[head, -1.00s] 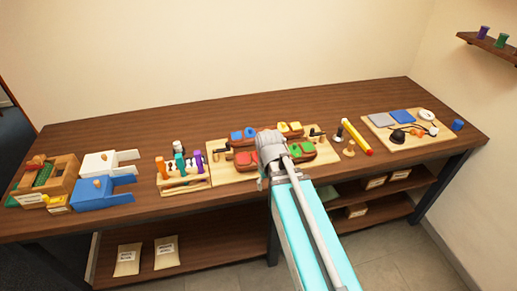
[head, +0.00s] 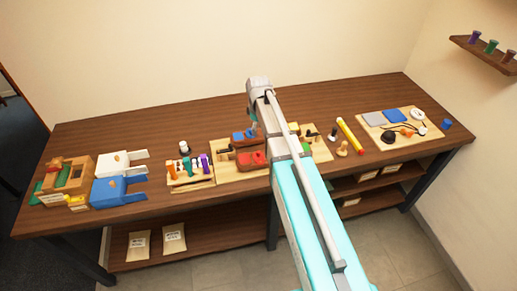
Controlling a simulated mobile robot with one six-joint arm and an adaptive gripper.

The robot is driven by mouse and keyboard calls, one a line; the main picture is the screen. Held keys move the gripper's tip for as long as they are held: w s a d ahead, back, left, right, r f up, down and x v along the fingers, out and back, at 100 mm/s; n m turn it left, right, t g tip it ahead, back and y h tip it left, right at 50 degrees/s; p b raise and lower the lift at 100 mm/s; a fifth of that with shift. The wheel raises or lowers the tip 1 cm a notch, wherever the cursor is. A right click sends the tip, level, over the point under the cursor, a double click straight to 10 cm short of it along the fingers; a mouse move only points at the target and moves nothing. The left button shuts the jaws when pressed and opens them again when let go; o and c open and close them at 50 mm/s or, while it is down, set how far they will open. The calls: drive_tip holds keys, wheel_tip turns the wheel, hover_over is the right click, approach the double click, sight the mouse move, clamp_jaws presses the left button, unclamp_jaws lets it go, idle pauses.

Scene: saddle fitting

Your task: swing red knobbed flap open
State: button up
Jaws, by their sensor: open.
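The red knobbed flap (head: 246,161) is on the front left of the light wooden board (head: 226,176) in the middle of the bench. It is small in the head view, and how far it stands open cannot be told. A blue flap (head: 238,137) sits behind it. My gripper (head: 253,124) is open above the rear part of the board, behind the red flap and apart from it. The gripper is seen mostly from behind, and its fingertips are not clear. My arm hides much of the right half of the board.
A rack of coloured pegs (head: 190,181) stands left of the board, with blue (head: 112,190) and white brackets and a wooden crate further left. A yellow stick (head: 350,134) and a cable board (head: 378,119) lie to the right. The rear strip of bench is mostly clear.

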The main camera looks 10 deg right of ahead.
sight(258, 152)
drive_tip(key=shift+f, duration=0.2)
idle(0.3)
wheel_tip(258, 152, down, 14)
drive_tip(key=b, duration=1.4)
drive_tip(key=shift+r, duration=0.25)
clamp_jaws()
idle(0.3)
